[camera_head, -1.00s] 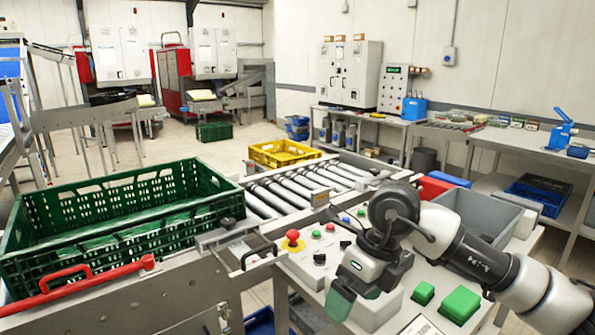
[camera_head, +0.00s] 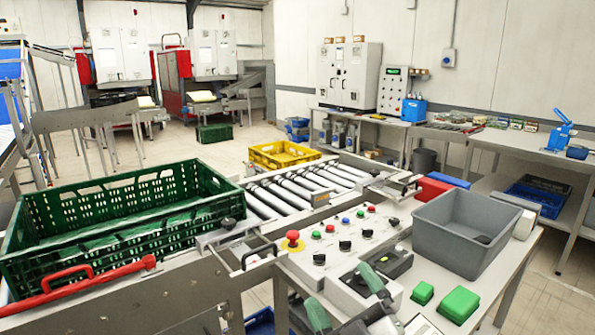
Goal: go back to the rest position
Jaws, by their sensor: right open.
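My right gripper (camera_head: 337,284) shows at the bottom edge of the head view, with two dark green fingers spread apart and nothing between them. It is in front of the control panel (camera_head: 330,245) with its red emergency button, over the near part of the bench. The rest of the right arm is out of the picture. My left gripper is not in view.
A green crate (camera_head: 105,200) stands at the left by a red handle bar (camera_head: 75,288). A grey bin (camera_head: 455,250) and green blocks (camera_head: 459,304) are on the bench at right.

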